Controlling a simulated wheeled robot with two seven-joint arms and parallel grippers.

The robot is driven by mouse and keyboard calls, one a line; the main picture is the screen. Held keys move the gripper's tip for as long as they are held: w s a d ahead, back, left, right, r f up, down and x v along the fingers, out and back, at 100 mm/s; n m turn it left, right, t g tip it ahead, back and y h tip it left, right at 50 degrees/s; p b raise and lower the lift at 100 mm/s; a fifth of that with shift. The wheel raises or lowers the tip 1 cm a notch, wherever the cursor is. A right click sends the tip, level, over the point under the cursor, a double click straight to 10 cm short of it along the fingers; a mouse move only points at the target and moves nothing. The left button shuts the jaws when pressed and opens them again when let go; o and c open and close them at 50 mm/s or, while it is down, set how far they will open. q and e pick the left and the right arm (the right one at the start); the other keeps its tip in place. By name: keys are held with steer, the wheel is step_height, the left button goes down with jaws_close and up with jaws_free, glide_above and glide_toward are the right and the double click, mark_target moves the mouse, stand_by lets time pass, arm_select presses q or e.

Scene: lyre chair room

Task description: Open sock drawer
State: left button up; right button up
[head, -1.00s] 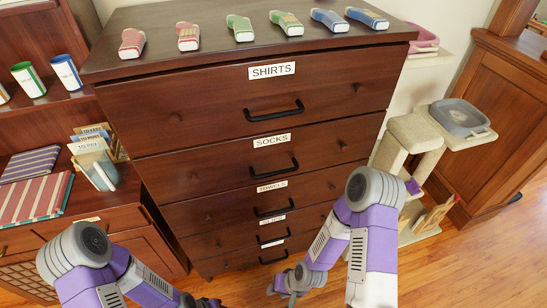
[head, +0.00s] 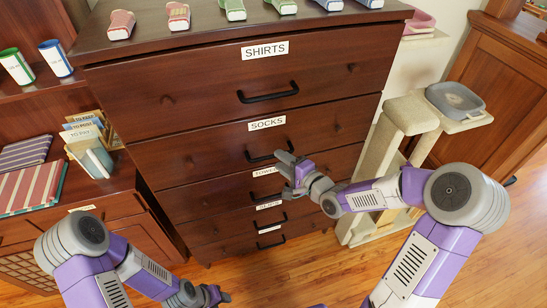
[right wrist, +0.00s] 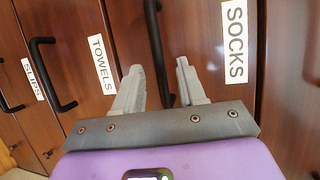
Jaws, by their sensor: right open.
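The sock drawer (head: 215,152) is the second drawer down in the dark wood dresser, under a white SOCKS label (head: 267,124), and looks closed. Its black bar handle (head: 262,158) is partly hidden by my right gripper (head: 283,163). In the right wrist view the open gripper (right wrist: 158,68) points at the drawer front, with the sock handle (right wrist: 153,30) running between its two fingers. I cannot tell whether they touch it. The SOCKS label (right wrist: 235,42) is right of the fingers there. My left gripper (head: 215,295) is low at the left, away from the dresser handles; its jaws are unclear.
The shirts drawer (head: 205,100) is above and the towels drawer (head: 205,200) below, both closed. Several small coloured shoe-like items (head: 178,15) line the dresser top. A cat tree (head: 385,150) stands close at the right. A desk with folders (head: 90,150) is at the left.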

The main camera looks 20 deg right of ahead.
steer(key=shift+b+x, duration=0.45)
steer(key=shift+x, duration=1.8)
steer(key=shift+f, duration=0.1)
steer(key=shift+c, duration=0.4)
jaws_close()
